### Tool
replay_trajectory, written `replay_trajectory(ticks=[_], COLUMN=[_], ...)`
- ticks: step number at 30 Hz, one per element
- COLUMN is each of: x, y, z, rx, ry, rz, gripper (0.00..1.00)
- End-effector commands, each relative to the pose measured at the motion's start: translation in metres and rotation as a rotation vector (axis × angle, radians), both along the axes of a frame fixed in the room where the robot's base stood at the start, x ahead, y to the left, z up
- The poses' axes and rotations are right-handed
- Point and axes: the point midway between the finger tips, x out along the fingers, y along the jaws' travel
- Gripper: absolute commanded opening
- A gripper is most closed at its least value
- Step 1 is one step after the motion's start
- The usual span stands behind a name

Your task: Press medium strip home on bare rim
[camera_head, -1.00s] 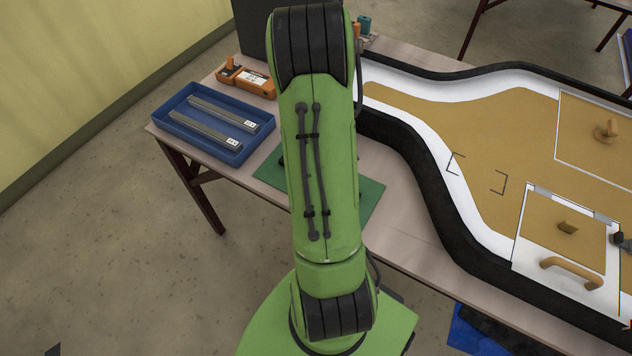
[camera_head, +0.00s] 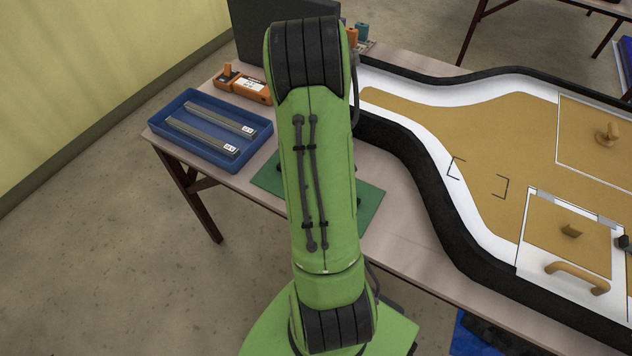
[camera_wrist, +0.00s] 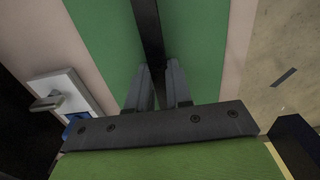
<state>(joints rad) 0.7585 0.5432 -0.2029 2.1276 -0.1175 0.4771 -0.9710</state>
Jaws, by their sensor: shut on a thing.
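In the wrist view my gripper (camera_wrist: 161,82) is shut on a dark, narrow strip (camera_wrist: 147,28). The strip runs up out of the top of the picture, over the green mat (camera_wrist: 103,30). Its full length is not visible. In the head view my arm hides the gripper and the held strip. The lightbox (camera_head: 500,140) stands to the right of my arm, with a tan face, a white border and a black curved outer side (camera_head: 425,185). I cannot tell which stretch of its rim is bare. The wrist view shows no lightbox rim that I can make out.
A blue tray (camera_head: 160,108) with two labelled grey strips (camera_head: 205,135) stands at the table's left end. An orange device (camera_head: 245,86) lies behind it. The green mat (camera_head: 368,200) lies beneath my arm. A white plate with a grey lever (camera_wrist: 62,98) is left in the wrist view.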

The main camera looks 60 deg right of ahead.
Motion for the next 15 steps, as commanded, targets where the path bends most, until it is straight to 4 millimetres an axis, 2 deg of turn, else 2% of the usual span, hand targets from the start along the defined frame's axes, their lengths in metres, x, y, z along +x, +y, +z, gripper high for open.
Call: replay_trajectory(ticks=[15], x=[0.0], y=[0.0], z=[0.014], rx=[0.0], ry=[0.0], rz=[0.0], gripper=[0.0])
